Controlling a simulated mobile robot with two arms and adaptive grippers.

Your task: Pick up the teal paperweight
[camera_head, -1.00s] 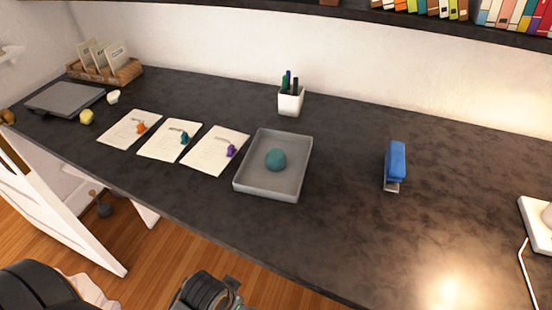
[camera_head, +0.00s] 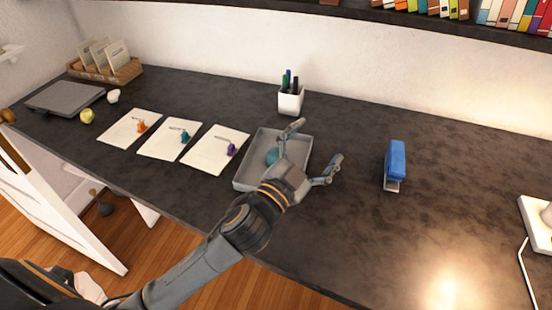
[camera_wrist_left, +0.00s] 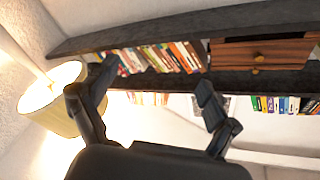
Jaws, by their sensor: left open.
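The teal paperweight (camera_head: 272,156) lies in the shallow grey tray (camera_head: 243,170) in the head view, partly hidden behind my left gripper. My left gripper (camera_head: 314,148) is open and empty, with its fingers spread above the tray and its right side. One finger is over the tray's far right corner, the other right of the tray. It also shows open in the left wrist view (camera_wrist_left: 150,95), where the paperweight is not seen. My right gripper is not in view.
Three paper sheets with small coloured items, one a small teal item (camera_head: 184,136), lie left of the tray. A white pen cup (camera_head: 291,102) stands behind it. A blue stapler (camera_head: 395,165) stands to the right.

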